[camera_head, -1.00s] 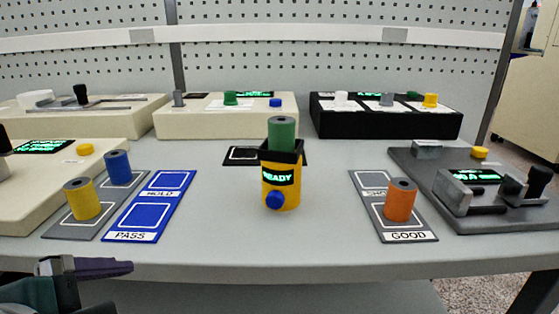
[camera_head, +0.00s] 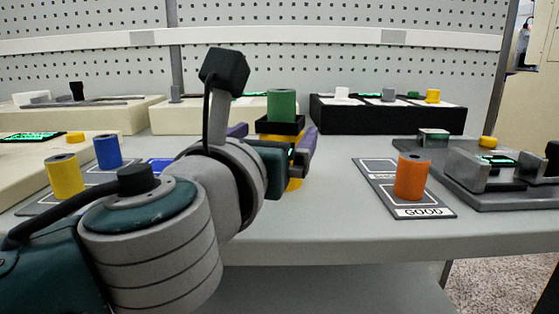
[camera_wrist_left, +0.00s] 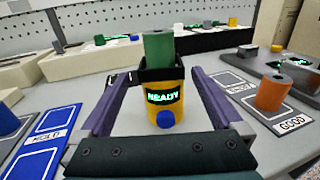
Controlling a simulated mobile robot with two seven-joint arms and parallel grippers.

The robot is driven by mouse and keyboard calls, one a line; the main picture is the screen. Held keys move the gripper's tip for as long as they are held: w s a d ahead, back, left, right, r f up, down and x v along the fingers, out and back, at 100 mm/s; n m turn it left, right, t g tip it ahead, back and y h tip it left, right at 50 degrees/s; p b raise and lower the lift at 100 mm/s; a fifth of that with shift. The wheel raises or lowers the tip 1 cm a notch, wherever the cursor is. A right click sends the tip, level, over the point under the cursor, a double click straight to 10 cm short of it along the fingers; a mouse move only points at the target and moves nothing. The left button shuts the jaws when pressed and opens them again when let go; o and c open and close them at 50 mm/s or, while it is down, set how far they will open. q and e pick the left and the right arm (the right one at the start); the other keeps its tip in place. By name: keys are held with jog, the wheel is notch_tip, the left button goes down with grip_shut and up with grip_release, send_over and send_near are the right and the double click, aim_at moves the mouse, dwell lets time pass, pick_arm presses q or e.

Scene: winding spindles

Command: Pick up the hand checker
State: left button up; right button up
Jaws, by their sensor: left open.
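The hand checker (camera_head: 281,126) is a yellow, cup-like device with a black rim, a lit READY display and a blue button. It stands upright on the bench with a green spindle (camera_head: 281,105) in its top. In the left wrist view the checker (camera_wrist_left: 186,119) is between the two purple fingers, with a gap to each side. My left gripper (camera_head: 273,138) is open and level with the checker. In the head view my arm hides most of the checker's body. My right gripper is not in view.
An orange spindle (camera_head: 411,177) stands on the GOOD mat (camera_head: 425,212) at right, beside a grey fixture (camera_head: 480,193). Yellow (camera_head: 65,176) and blue (camera_head: 107,152) spindles stand at left. A black station (camera_head: 385,120) is behind. Bench between checker and GOOD mat is clear.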

pick_arm(q)
jog(key=x, duration=0.2)
jog(key=b+x, duration=0.1)
jog(key=shift+w+d+r, duration=0.2)
jog(key=shift+w, duration=0.15)
grip_shut()
dwell(0.5)
jog(key=shift+r, duration=0.1)
notch_tip(320, 180, up, 11)
jog(key=p, duration=0.5)
notch_tip(320, 180, up, 9)
jog(key=p, duration=0.3)
